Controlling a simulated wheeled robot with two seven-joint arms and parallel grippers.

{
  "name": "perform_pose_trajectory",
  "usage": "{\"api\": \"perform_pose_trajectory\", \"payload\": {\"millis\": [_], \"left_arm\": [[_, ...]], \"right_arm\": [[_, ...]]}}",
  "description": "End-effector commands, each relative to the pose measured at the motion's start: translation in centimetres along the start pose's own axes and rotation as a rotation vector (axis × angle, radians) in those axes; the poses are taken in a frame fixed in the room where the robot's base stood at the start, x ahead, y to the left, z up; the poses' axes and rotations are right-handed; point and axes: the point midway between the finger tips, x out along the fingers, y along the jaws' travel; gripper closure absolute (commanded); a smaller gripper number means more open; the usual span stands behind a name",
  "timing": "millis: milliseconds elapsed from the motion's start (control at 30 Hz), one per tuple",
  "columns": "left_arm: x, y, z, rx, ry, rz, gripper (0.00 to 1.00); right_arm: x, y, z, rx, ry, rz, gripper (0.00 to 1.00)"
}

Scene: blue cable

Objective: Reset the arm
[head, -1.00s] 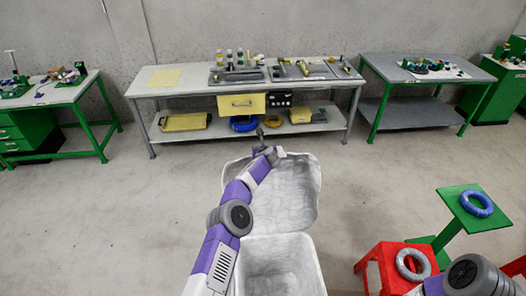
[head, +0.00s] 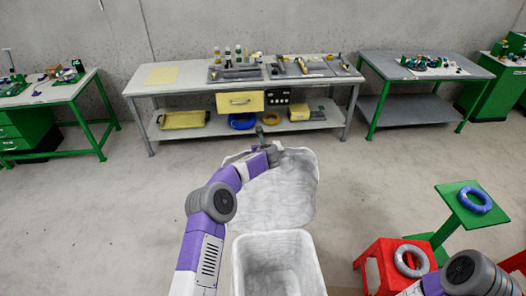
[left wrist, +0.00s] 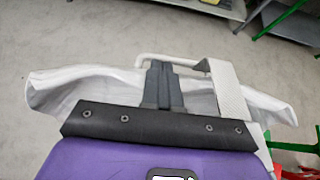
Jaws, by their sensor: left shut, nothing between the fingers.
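My left gripper (head: 262,134) is above the far end of the open white lid. In the left wrist view my left gripper (left wrist: 160,70) shows with its dark fingers together and nothing between them, in front of a white handle-like bar (left wrist: 175,58). A blue cable coil (head: 475,199) lies on a small green table at the right, away from the gripper. My right arm comes in at the lower right; its gripper is out of the frame.
The white bin (head: 238,262) stands open below my left arm, its lid (head: 290,195) leaning back. A red stool (head: 378,262) holds a grey coil (head: 411,261). Another blue coil (head: 242,121) is on the workbench's lower shelf. Floor left of the bin is clear.

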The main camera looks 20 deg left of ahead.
Motion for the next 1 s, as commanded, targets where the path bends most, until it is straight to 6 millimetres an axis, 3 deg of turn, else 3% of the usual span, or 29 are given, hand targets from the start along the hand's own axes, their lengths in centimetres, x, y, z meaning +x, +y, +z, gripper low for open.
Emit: {"api": "perform_pose_trajectory", "payload": {"millis": [300,533,667,767,1000], "left_arm": [[-2.9,0.0,-0.1,0.002,-0.002,0.0,1.0],[-3.4,0.0,-0.1,0.002,-0.001,0.001,1.0],[-3.1,-0.4,-1.9,0.105,0.006,-0.013,1.0],[-2.7,-1.3,-6.1,0.348,0.019,-0.055,1.0],[-3.8,-3.2,-22.3,1.24,0.031,-0.3,1.0]], "right_arm": [[0.8,0.3,0.0,0.0,0.0,0.0,0.6],[0.8,0.3,0.0,0.0,0.0,0.0,0.6],[1.2,0.5,-0.1,0.0,0.0,0.0,0.6],[2.1,0.8,-0.1,0.0,0.0,0.0,0.6],[4.8,1.8,-0.2,0.0,0.0,0.0,0.6]]}}
